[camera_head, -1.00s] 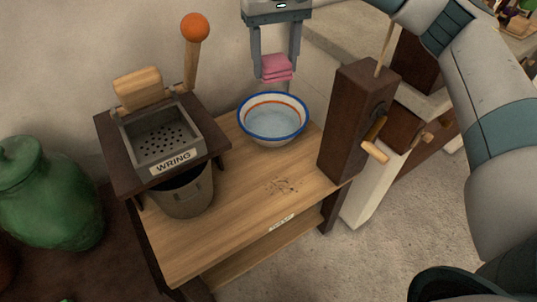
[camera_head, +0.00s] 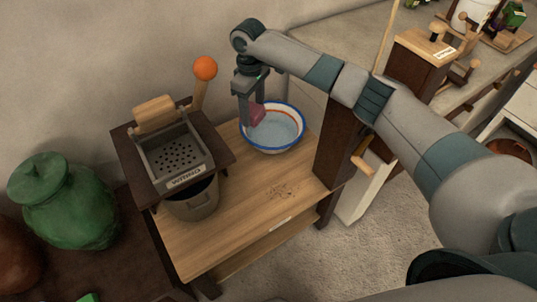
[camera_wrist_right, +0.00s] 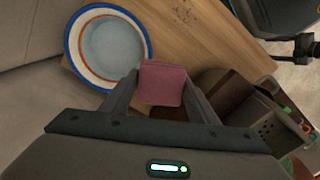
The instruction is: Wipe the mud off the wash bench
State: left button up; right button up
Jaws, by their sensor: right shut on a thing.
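The wash bench (camera_head: 235,225) is a wooden table with a patch of brown mud specks (camera_head: 282,191) on its top, right of the middle. A white basin with a blue rim (camera_head: 300,143) holds water at the back of the bench. My right gripper (camera_head: 252,118) is shut on a folded pink cloth (camera_head: 257,114), above the basin's left side in the head view. The cloth also shows between the fingers in the right wrist view (camera_wrist_right: 162,84), with the basin (camera_wrist_right: 76,40) beside it. My left gripper is not in view.
A wringer (camera_head: 178,157) with a perforated tray and an orange-knobbed lever (camera_head: 205,68) stands at the bench's left, over a bucket (camera_head: 193,201). A dark wooden post (camera_head: 333,150) rises at the right. A green jar (camera_head: 62,200) stands at far left. The bench front is clear.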

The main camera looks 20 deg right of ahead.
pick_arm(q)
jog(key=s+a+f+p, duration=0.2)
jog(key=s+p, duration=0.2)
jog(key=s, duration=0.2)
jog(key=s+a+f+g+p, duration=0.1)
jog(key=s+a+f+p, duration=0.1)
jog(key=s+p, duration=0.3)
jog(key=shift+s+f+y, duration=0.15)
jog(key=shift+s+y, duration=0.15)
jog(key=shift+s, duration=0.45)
pick_arm(e)
jog(key=s+d+f+n, duration=0.1)
jog(key=s+f+n, duration=0.3)
jog(key=f, duration=0.4)
jog(key=s+d+f+n, duration=0.1)
jog(key=s+f+n, duration=0.3)
jog(key=f, duration=0.5)
jog(key=shift+s, duration=0.5)
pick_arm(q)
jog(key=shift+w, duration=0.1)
